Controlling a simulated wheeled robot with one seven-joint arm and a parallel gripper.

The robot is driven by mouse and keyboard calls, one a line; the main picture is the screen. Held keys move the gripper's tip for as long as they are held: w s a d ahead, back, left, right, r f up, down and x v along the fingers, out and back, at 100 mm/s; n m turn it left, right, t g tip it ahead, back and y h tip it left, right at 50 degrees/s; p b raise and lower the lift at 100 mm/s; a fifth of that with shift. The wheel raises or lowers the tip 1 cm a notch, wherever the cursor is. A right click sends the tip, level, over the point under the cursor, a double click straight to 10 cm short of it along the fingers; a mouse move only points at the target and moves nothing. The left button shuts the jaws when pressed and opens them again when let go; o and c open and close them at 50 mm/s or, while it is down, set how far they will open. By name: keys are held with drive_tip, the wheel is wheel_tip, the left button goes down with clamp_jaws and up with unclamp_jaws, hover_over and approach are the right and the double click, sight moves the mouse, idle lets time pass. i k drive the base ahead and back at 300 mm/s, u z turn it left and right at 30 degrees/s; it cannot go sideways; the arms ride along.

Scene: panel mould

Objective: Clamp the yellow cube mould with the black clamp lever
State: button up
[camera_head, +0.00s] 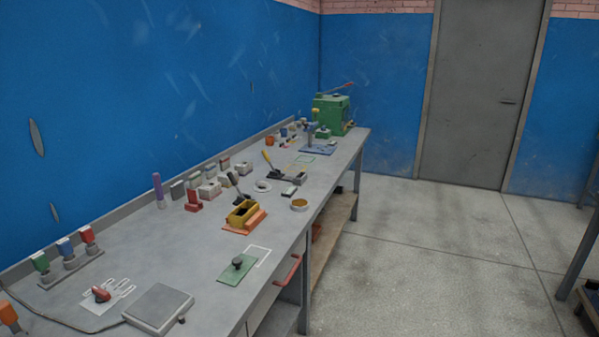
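The yellow cube mould (240,217) sits on an orange base (252,222) near the middle of the long grey bench. Its top looks open and its inside dark. A black clamp lever (235,186) stands at the mould's far side, tilted up and to the left. From here I cannot tell whether the lever touches the mould. My gripper is not in view.
A red block (194,201) and several grey blocks stand left of the mould. Nearer are a green plate with a black knob (237,265) and a grey scale (158,308). A green machine (331,114) stands at the far end.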

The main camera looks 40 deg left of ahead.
sight(230, 175)
drive_tip(key=u, duration=0.3)
drive_tip(key=i, duration=1.6)
drive_tip(key=u, duration=1.2)
drive_tip(key=i, duration=1)
drive_tip(key=u, duration=1.55)
drive_tip(key=i, duration=0.6)
drive_tip(key=u, duration=0.4)
